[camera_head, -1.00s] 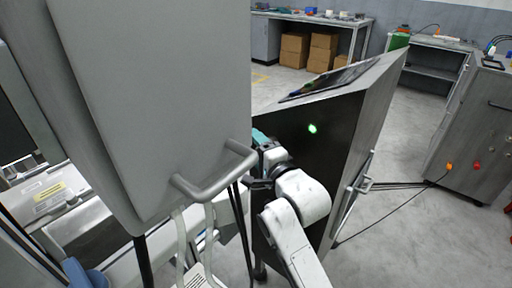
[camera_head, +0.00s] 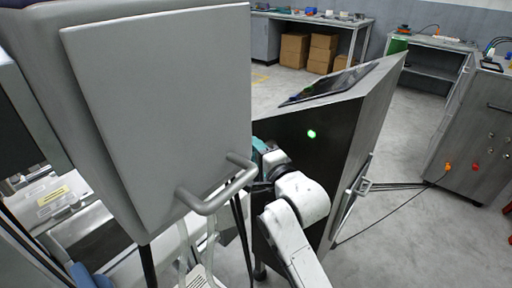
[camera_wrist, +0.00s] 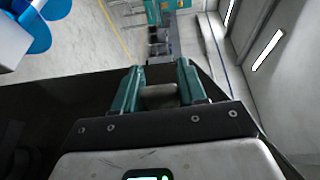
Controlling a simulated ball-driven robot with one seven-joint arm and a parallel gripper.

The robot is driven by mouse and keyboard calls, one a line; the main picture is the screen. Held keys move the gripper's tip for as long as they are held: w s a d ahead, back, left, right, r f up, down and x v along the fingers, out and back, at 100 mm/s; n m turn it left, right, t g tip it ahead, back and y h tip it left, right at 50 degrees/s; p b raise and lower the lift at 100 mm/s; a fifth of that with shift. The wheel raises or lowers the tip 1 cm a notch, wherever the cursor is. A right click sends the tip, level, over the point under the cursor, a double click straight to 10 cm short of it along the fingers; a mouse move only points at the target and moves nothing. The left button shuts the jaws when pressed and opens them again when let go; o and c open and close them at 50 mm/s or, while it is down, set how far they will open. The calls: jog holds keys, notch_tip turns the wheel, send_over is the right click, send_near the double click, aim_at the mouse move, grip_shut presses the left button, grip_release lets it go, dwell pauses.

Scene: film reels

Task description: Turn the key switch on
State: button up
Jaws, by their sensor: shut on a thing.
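I cannot make out the key switch in either view. In the head view my gripper (camera_head: 261,150) is at the left edge of a dark cabinet face, mostly hidden behind the U-shaped handle of a large grey door. In the wrist view its teal fingers (camera_wrist: 159,88) stand on both sides of a short grey rounded bar (camera_wrist: 158,97) and are shut on it. I cannot tell what the bar belongs to. A small green light (camera_head: 312,134) glows on the dark cabinet face (camera_head: 315,165), right of the gripper.
The grey door (camera_head: 165,100) with its handle (camera_head: 222,190) fills the left of the head view, close to my arm. A dark flat panel (camera_head: 330,82) lies on the cabinet top. Another cabinet (camera_head: 475,130) stands right, with cables across the floor. Boxes (camera_head: 320,50) sit under a bench behind.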

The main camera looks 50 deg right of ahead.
jog(key=shift+s+f+n+g+y+p, duration=0.4)
jog(key=shift+g+p, duration=1.3)
jog(key=shift+p, duration=1.85)
jog(key=shift+w+f+n+g+y+p, duration=0.15)
jog(key=shift+n+g+p, duration=0.45)
jog(key=shift+g+p, duration=2.05)
jog(key=shift+s+f+n+g+y+p, duration=0.15)
jog(key=shift+n+g+y+p, duration=0.45)
jog(key=shift+p, duration=3.85)
jog(key=shift+g+h, duration=0.25)
jog(key=shift+g, duration=0.1)
jog(key=o, duration=1)
jog(key=shift+c, duration=0.2)
jog(key=shift+f, duration=0.1)
